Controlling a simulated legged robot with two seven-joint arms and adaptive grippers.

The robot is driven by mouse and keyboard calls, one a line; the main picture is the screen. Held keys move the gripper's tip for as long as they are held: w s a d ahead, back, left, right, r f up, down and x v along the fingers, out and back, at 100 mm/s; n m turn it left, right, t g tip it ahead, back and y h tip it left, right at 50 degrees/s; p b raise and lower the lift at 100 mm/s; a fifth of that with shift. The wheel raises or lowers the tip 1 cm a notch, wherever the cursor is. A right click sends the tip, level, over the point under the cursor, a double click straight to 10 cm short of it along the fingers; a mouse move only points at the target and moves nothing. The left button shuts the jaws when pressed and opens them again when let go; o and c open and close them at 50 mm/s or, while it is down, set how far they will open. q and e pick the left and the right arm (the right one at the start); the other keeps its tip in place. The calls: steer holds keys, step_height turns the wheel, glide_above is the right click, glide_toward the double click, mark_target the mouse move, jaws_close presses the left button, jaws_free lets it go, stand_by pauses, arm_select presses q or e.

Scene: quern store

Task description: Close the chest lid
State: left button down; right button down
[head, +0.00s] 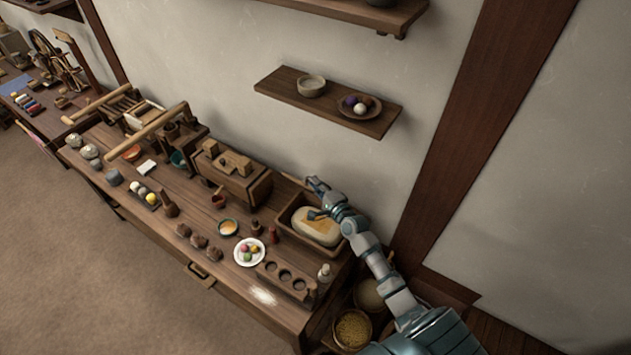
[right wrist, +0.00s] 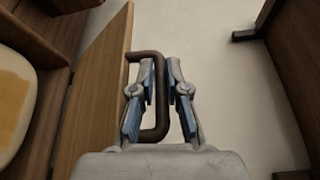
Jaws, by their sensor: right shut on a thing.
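An open wooden chest (head: 284,222) stands at the right end of the workbench, near the wall, with a large pale rounded thing (head: 316,226) inside. In the right wrist view a wooden board (right wrist: 95,100), seemingly the raised lid, stands beside the pale thing (right wrist: 12,100). A dark bent handle (right wrist: 162,112) sticks out from the board. My right gripper (head: 317,187) is at the chest's back side; in the right wrist view its fingers (right wrist: 160,72) are closed around the handle bar. The lid itself is hard to make out in the head view. My left gripper is out of view.
A wall shelf (head: 328,101) hangs above; a basket of grain (head: 353,330) stands below right.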

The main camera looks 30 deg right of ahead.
steer(key=shift+s+d+f, duration=0.15)
steer(key=shift+d+f, duration=0.15)
steer(key=shift+f, duration=0.2)
steer(key=c, duration=1.4)
jaws_free()
steer(key=shift+c, duration=0.2)
steer(key=shift+d, duration=0.35)
steer(key=shift+s+a, duration=0.1)
steer(key=shift+s, duration=0.1)
steer(key=s+d, duration=0.1)
steer(key=s, duration=1)
steer(key=shift+s+d+r, duration=0.15)
steer(key=shift+s+r, duration=0.15)
